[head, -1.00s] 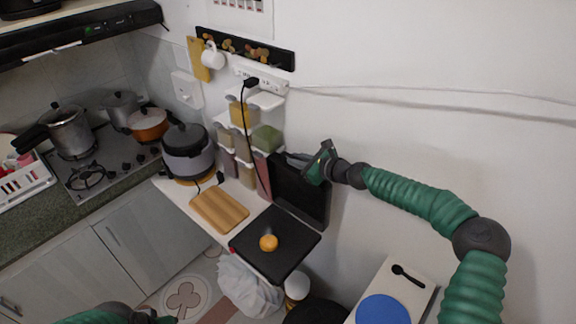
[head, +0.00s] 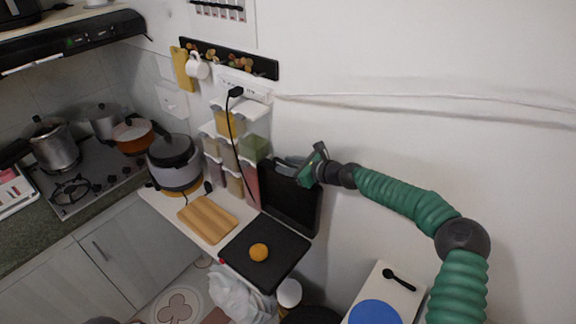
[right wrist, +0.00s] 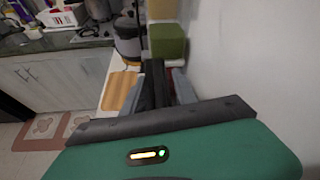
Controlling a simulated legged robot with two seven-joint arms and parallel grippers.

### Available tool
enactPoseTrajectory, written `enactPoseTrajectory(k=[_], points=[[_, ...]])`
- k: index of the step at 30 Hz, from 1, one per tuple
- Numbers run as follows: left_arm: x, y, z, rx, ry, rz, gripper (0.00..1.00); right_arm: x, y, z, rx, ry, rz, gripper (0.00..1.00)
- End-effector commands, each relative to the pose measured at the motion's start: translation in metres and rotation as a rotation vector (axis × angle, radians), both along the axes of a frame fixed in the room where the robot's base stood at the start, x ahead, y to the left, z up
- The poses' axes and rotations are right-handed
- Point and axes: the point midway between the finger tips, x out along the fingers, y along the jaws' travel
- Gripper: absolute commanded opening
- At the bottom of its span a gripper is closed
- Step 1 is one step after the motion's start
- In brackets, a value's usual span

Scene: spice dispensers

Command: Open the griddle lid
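The black griddle lies on the white counter, its flat plate (head: 279,266) bare except for a round orange-yellow thing (head: 258,252). Its black lid (head: 291,200) stands raised, close to upright, at the plate's back edge near the wall. My right gripper (head: 290,163) is at the lid's top edge. In the right wrist view, the dark lid edge (right wrist: 155,83) shows between the grey fingers of my right gripper (right wrist: 162,88); whether they press on it cannot be told. My left gripper is out of the head view.
A wooden board (head: 207,218) and a rice cooker (head: 175,165) stand left of the griddle. Stacked spice containers (head: 238,150) stand close behind it, with a black cable (head: 229,122) hanging by them. The white wall (head: 420,60) is close to my right arm.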

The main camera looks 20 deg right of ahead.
Motion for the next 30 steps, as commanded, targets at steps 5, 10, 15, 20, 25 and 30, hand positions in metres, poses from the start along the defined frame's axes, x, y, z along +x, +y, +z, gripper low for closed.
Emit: enactPoseTrajectory(k=[5, 10, 15, 20, 25, 30], points=[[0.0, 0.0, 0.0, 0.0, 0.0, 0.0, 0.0, -0.001, -0.001, 0.001, -0.001, -0.001, -0.001, 0.34], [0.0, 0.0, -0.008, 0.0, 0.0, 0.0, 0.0, -0.014, -0.01, 0.006, -0.002, -0.003, -0.002, 0.34], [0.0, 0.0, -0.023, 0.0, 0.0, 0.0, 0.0, -0.051, -0.034, 0.02, -0.005, -0.002, -0.004, 0.34], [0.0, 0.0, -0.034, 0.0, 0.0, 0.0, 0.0, -0.089, -0.057, 0.037, -0.005, -0.001, -0.005, 0.34], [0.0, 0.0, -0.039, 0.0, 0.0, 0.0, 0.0, -0.118, -0.074, 0.053, -0.002, 0.0, -0.002, 0.34], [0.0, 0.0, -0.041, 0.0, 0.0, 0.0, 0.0, -0.131, -0.081, 0.06, -0.001, 0.002, 0.001, 0.34]])
